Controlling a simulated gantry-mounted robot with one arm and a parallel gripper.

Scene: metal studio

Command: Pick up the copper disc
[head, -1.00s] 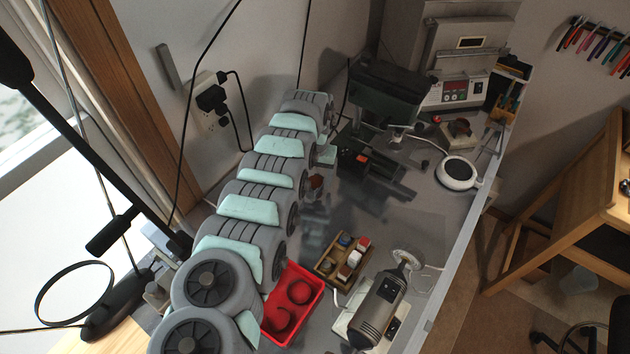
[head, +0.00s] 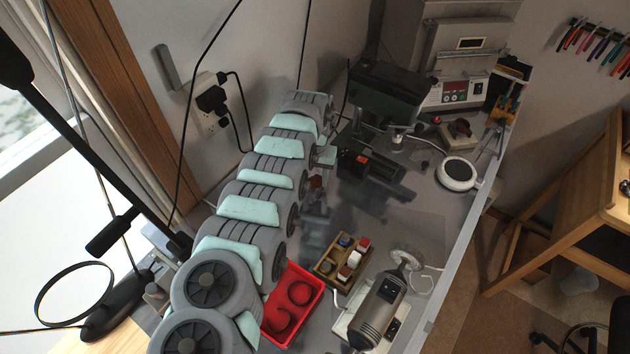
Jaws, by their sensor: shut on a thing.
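My arm reaches away over the bench, and its end hangs down behind its far links. My gripper (head: 317,197) shows only in part in the head view, small and dark beside the arm. A small copper-brown piece (head: 316,182), which looks like the copper disc, shows at my gripper, mostly hidden by the arm. My gripper is shut on it. The fingertips and the gap below them are too small and dark to make out.
A red tray (head: 318,282) with round shapes in it and a wooden box (head: 325,267) of small blocks stand nearer. A grey motor tool (head: 378,312) is to their right. A dark machine (head: 385,95) and a white round pad (head: 458,174) stand farther back. The bench middle is fairly clear.

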